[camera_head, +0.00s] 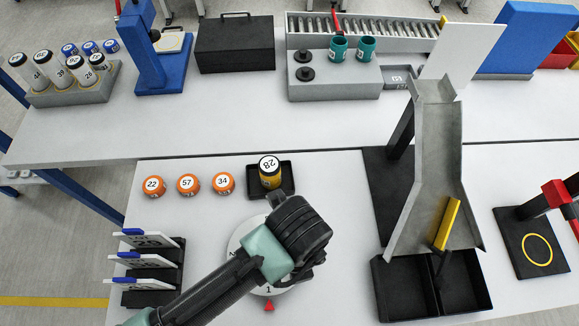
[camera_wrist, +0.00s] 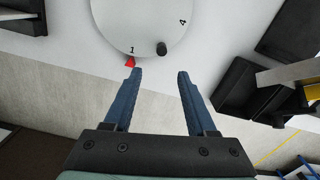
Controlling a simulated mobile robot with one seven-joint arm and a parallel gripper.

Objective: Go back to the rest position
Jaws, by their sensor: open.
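My gripper shows in the wrist view (camera_wrist: 160,75) with its two blue fingers apart and nothing between them. In the head view my arm reaches in from the bottom, and my dark wrist covers much of a round white dial. The dial (camera_wrist: 140,20) has the numbers 1 and 4 and a dark knob (camera_wrist: 162,48) near its edge. A red pointer (camera_head: 269,305) sits at the dial's edge by the 1. The fingertips appear just short of the dial's edge in the wrist view. The fingertips are hidden in the head view.
A grey chute (camera_head: 435,170) with black bins (camera_head: 404,288) stands to the right.

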